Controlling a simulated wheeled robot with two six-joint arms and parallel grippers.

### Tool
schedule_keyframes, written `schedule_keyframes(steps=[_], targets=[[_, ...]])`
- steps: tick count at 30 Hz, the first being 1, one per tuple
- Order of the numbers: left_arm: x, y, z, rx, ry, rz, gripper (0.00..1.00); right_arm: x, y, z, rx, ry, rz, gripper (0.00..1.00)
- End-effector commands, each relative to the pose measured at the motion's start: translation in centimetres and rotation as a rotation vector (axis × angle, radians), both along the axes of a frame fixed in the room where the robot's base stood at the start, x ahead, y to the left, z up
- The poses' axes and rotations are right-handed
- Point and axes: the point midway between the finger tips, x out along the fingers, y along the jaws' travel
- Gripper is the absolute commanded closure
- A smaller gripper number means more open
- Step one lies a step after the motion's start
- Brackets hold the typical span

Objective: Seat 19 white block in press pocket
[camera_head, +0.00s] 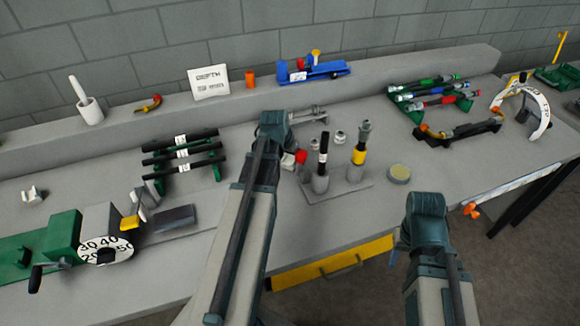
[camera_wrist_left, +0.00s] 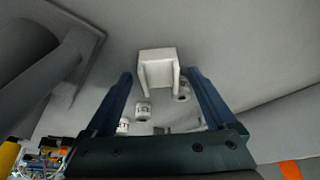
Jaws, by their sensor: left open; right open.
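In the left wrist view a white block (camera_wrist_left: 157,67) with two prongs lies just beyond and between the fingertips of my open left gripper (camera_wrist_left: 160,82). I see no finger touching it. In the head view my left gripper (camera_head: 274,122) is over the middle of the bench, its fingers hidden by my arm. A small white piece (camera_head: 288,161) shows beside that arm; I cannot tell if it is the same block. Another white block (camera_head: 33,194) lies at the far left. A green press-like tool with a dial (camera_head: 105,248) stands front left; I cannot make out a pocket. My right gripper (camera_head: 427,208) is low in front of the bench, its fingers hidden.
A stand (camera_head: 345,190) with upright cylinders and a round tin (camera_head: 399,173) are right of my left arm. Dark rods (camera_head: 182,153) rest on a green rack at left. Small marked white cylinders (camera_wrist_left: 143,109) lie near the block. The bench front right of the tin is clear.

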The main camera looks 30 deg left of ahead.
Motion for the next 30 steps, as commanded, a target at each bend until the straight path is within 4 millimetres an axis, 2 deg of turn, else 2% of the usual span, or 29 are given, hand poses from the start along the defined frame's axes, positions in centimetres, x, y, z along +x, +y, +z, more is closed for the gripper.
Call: schedule_keyframes(steps=[4,5,19,30], targets=[[-0.02,-0.02,0.14,0.000,0.000,0.000,0.10,0.00,0.00,0.14,0.000,0.000,0.000,0.50],[-0.02,-0.01,0.14,0.000,0.000,0.000,0.14,-0.01,0.00,0.14,0.000,0.000,0.000,0.50],[-0.03,-0.01,0.14,0.000,0.000,0.000,0.98,0.00,0.00,0.14,0.000,0.000,0.000,0.50],[-0.02,-0.01,0.50,0.000,0.000,0.000,1.00,0.00,0.00,0.50,0.000,0.000,0.000,0.50]])
